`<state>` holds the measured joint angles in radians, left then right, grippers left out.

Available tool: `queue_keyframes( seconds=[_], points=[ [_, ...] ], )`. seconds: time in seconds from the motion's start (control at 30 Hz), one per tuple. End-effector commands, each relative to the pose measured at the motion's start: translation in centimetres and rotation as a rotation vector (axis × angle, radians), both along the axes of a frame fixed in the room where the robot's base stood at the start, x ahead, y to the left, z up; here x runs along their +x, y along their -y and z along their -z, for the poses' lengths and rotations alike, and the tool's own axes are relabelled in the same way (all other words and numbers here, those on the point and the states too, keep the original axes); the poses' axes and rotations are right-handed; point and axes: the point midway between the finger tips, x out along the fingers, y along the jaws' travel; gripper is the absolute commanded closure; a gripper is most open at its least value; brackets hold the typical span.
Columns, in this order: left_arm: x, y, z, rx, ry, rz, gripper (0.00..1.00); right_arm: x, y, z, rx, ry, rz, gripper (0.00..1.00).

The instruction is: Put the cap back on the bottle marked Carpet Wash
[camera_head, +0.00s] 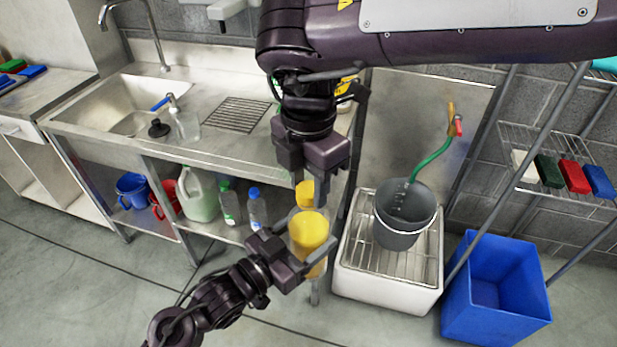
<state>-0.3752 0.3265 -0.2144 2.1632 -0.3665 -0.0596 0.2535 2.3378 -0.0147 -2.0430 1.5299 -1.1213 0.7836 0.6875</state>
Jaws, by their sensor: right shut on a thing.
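My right gripper (318,182) reaches down from above and is shut on a small yellow piece (305,194), which looks like the cap. My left gripper (308,240) comes in from the lower left, its fingers on either side of a yellow-topped round container (308,228) that looks like the bottle. The yellow piece is just above and behind the container in the picture; I cannot tell whether they touch. No Carpet Wash marking can be read. Part of another yellow item (346,84) shows on the counter behind my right arm.
A steel counter (195,150) with a sink and spray bottle (185,122) is behind. Jugs and bottles stand on its lower shelf. A grey bucket (404,215) stands on a white grated basin (390,282) close on the right, beside a blue bin (497,285).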

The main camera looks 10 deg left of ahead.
Motion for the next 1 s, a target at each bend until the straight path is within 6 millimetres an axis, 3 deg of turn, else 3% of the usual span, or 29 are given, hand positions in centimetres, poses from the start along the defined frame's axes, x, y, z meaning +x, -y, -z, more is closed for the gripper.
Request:
queue_keyframes(
  seconds=[0.03,0.07,0.17,0.27,0.5,1.0],
  points=[
    [0.03,0.01,-0.27,-0.002,0.006,0.0,0.79,-0.01,0.01,0.09,0.0,0.0,0.0,0.82],
    [0.03,0.01,-0.27,-0.002,0.006,0.0,0.96,-0.01,0.01,0.1,0.0,0.0,0.0,0.82],
    [0.03,0.01,-0.26,-0.003,0.005,0.0,0.96,0.0,-0.01,0.11,0.001,-0.001,0.032,0.82],
    [0.03,0.01,-0.25,-0.003,0.005,0.0,0.96,0.02,-0.13,0.16,0.005,-0.004,0.178,0.82],
    [0.02,0.02,-0.24,-0.002,0.004,0.0,0.97,0.03,-0.16,0.2,0.002,-0.006,0.813,0.82],
    [-0.03,0.08,-0.22,-0.002,0.005,0.002,0.97,0.24,-0.14,0.14,0.001,-0.001,1.954,0.82]
  ],
)
